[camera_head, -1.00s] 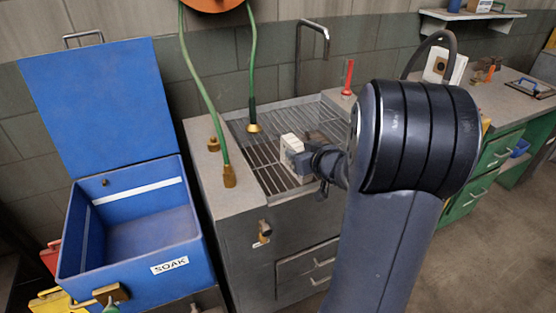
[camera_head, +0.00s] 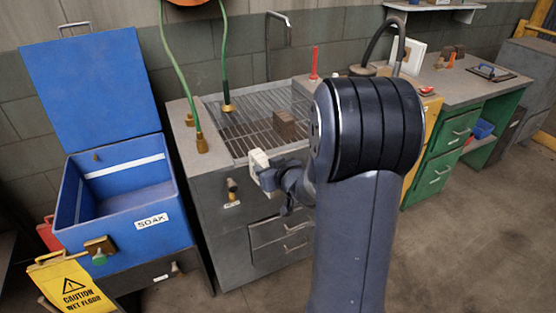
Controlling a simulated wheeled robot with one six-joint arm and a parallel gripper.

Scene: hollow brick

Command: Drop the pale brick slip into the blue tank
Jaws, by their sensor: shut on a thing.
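The blue tank (camera_head: 128,241) stands at the left with its lid (camera_head: 88,95) raised and its inside open to view. It bears a SOAK label and looks empty. My gripper (camera_head: 261,168) is in front of the sink's front edge, to the right of the tank and apart from it. It is shut on a small pale block, which looks like the pale brick slip (camera_head: 257,158). The fingers are small and partly hidden by the wrist.
A brown brick (camera_head: 284,124) sits on the sink grating (camera_head: 240,131). A yellow caution sign (camera_head: 72,287) stands before the tank. A bench with green drawers (camera_head: 438,150) is at the right, with open floor in front.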

